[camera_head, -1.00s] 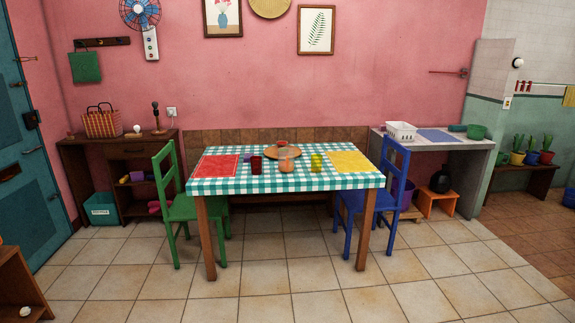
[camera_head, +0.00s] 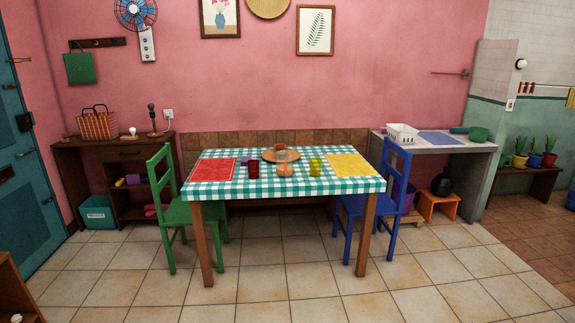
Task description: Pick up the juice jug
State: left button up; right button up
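A small clear vessel with orange contents (camera_head: 285,171), which looks like the juice jug, stands upright near the middle of the table (camera_head: 240,187). The table has a teal and white checked cloth. A dark red cup (camera_head: 253,169) stands to its left and a yellow-green cup (camera_head: 315,166) to its right. A round wooden board (camera_head: 268,155) lies behind it with a small reddish item on it. The jug's handle is too small to make out. Neither of my grippers shows in this view.
A green chair (camera_head: 175,212) stands at the table's left end and a blue chair (camera_head: 391,200) at its right end. The tiled floor (camera_head: 280,290) in front is clear. A dark shelf edge (camera_head: 18,285) shows at lower left.

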aim_at(283, 158)
jog(key=i+l, duration=0.2)
jog(key=i, duration=0.45)
jog(key=i+l+z, duration=0.1)
jog(key=i, duration=0.55)
jog(key=l, duration=0.1)
